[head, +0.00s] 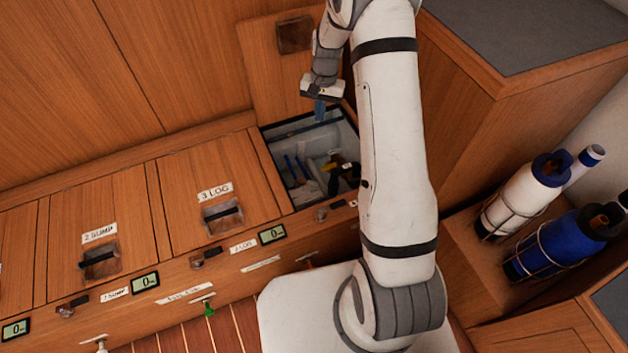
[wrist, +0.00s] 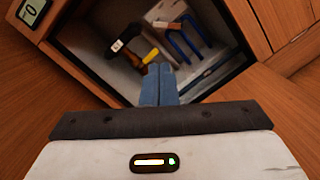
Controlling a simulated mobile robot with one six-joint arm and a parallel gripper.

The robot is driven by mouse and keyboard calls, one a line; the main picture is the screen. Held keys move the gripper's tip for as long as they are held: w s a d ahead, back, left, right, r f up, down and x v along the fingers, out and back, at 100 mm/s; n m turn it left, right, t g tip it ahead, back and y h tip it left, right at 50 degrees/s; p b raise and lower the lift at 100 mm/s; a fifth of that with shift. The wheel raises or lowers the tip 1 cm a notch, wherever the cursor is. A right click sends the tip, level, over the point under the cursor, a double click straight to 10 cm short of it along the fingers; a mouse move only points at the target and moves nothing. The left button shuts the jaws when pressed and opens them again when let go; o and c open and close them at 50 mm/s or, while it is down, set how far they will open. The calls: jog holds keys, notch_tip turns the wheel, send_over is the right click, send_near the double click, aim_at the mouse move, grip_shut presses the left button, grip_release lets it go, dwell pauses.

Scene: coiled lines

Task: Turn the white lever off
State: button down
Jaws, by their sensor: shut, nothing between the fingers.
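My gripper (head: 320,110) is above the open compartment (head: 268,168) in the wooden locker, pointing down into it. Its blue fingers (wrist: 160,82) are together with nothing between them. Inside the compartment are a black fitting with a white tag (wrist: 122,44), a yellow handle (wrist: 151,56) and blue looped pieces (wrist: 190,42). Pale parts also lie inside, but I cannot tell whether one is the white lever. A white T-shaped handle (head: 101,342) shows on the locker front at the lower left, far from my gripper.
Closed lids labelled 3 LOG (head: 216,191) and 2 SUMP (head: 99,234) lie left of the opening. The opening's raised lid (head: 262,62) leans behind it. A green handle (head: 209,309) is on the front. Caged white (head: 520,196) and blue (head: 560,240) bottles stand right.

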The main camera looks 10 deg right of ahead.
jog(key=m+g+b, duration=0.1)
jog(key=m+b, duration=0.1)
jog(key=b, duration=0.3)
send_near(308, 182)
jog(key=w+d+r, duration=0.2)
jog(key=d+r, duration=0.1)
jog(key=d, duration=0.1)
jog(key=b+x, duration=0.1)
jog(key=x, duration=0.2)
jog(key=b+x, duration=0.1)
jog(key=x, duration=0.3)
jog(key=b+x, duration=0.2)
jog(key=x, duration=0.2)
jog(key=shift+s+a+f, duration=0.1)
jog(key=shift+a, duration=0.2)
jog(key=shift+s+m+y+p, duration=0.3)
jog(key=shift+s+m+p, duration=0.15)
jog(key=shift+m, duration=0.15)
jog(key=shift+w, duration=0.1)
